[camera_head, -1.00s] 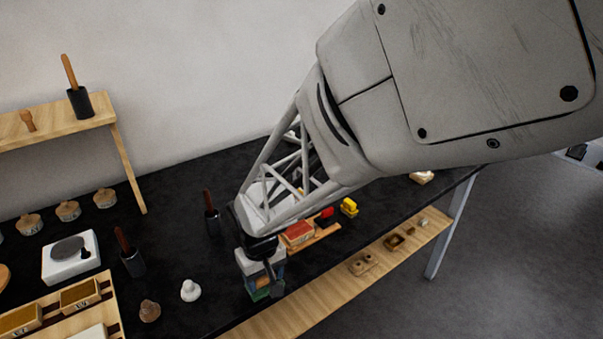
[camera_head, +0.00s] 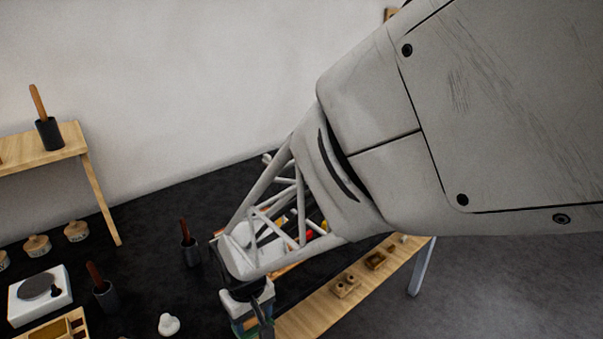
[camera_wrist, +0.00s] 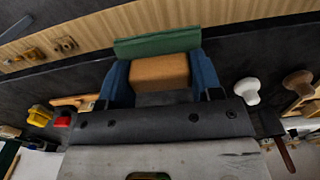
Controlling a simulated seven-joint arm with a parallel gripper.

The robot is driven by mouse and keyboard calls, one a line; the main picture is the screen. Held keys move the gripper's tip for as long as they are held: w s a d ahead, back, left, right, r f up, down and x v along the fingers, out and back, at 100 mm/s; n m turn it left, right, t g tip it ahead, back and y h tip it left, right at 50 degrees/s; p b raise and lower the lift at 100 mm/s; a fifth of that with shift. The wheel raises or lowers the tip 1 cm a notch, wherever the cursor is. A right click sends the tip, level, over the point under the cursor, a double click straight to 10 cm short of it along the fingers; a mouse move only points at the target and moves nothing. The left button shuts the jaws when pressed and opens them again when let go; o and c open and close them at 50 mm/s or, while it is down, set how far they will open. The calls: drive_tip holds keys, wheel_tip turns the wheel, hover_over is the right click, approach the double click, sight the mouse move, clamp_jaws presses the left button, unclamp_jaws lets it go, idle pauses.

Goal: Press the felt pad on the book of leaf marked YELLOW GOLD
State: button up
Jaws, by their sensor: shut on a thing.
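My gripper (camera_wrist: 160,84) is shut on a brown block (camera_wrist: 160,70) with a green layer (camera_wrist: 155,44) at its far face, likely the felt pad. Blue finger pads flank the block in the wrist view. In the head view my gripper (camera_head: 250,312) is low in the picture over the dark bench, and the held thing is mostly hidden. At the lower left of the head view, a wooden tray (camera_head: 22,334) is cut off by the picture edge. No label reading YELLOW GOLD can be made out on any book of leaf.
A white device (camera_head: 40,297) with a grey disc, dark cups with brown handles (camera_head: 104,294) (camera_head: 189,252) and a white knob (camera_head: 168,324) stand left of my gripper. The white knob also shows in the wrist view (camera_wrist: 247,90). A wooden strip (camera_head: 315,313) edges the bench.

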drive_tip(key=shift+o, duration=1.2)
drive_tip(key=shift+c, duration=0.6)
drive_tip(key=shift+w+a+r, duration=0.1)
drive_tip(key=shift+w+a, duration=0.1)
drive_tip(key=shift+w, duration=0.3)
drive_tip(key=w+a+r, duration=0.1)
drive_tip(key=w, duration=1.8)
drive_tip(key=w+a+r, duration=0.1)
drive_tip(key=w+r, duration=0.1)
drive_tip(key=w, duration=1.8)
drive_tip(key=shift+w, duration=0.3)
drive_tip(key=shift+a+r, duration=0.1)
drive_tip(key=shift+f, duration=0.2)
drive_tip(key=shift+f, duration=2.75)
